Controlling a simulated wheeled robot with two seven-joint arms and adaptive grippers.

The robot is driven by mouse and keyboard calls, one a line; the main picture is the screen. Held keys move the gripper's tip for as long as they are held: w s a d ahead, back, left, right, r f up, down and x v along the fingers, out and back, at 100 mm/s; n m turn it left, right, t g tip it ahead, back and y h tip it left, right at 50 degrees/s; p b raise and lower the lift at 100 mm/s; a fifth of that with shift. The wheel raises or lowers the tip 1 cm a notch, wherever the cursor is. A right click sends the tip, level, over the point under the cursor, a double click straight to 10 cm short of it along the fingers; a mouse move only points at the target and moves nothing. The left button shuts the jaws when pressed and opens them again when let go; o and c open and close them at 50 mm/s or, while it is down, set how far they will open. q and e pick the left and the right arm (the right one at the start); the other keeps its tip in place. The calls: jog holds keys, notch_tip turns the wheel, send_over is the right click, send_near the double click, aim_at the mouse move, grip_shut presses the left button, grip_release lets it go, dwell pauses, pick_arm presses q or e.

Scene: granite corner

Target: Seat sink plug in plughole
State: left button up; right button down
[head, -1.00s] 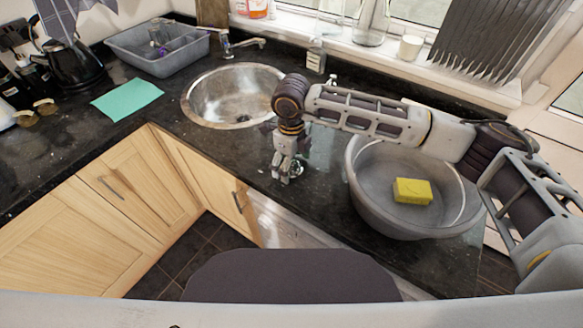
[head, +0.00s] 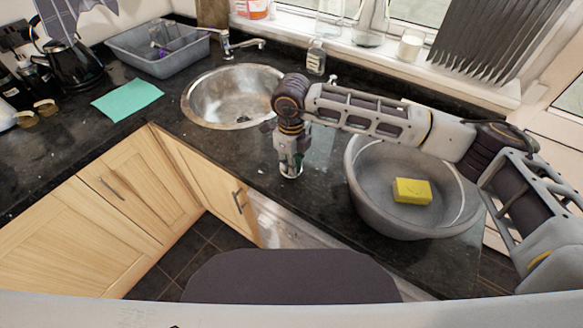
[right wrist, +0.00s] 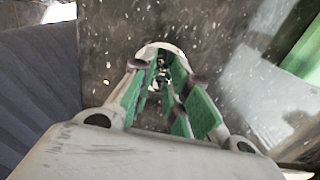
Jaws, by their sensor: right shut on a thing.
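The sink plug (head: 291,174) is a small pale, shiny piece low on the dark worktop, mostly hidden by my right gripper (head: 290,165). In the right wrist view its pale rim (right wrist: 158,46) shows beyond the green-padded fingers of the gripper (right wrist: 162,80). The right gripper points down and is shut on the plug, at or just above the worktop; I cannot tell if it still touches. The round metal sink (head: 222,92) lies behind and left of the gripper. Its plughole (head: 243,119) shows as a dark spot near the bowl's front edge. My left gripper is not in view.
A grey basin (head: 375,205) with a yellow sponge (head: 412,191) stands right of the gripper. The tap (head: 240,45) rises behind the sink. A glass bottle (head: 316,57) stands behind my arm. A green cloth (head: 127,99) lies left. Worktop between gripper and sink is clear.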

jog(key=shift+s+f, duration=0.15)
jog(key=shift+f, duration=0.2)
jog(key=shift+r, duration=0.45)
jog(key=r+b, duration=0.1)
jog(key=r, duration=0.7)
jog(key=shift+w, duration=0.2)
jog(key=shift+r, duration=0.75)
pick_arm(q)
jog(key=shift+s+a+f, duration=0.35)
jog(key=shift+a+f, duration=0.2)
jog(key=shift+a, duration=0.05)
pick_arm(e)
jog(key=shift+s, duration=0.1)
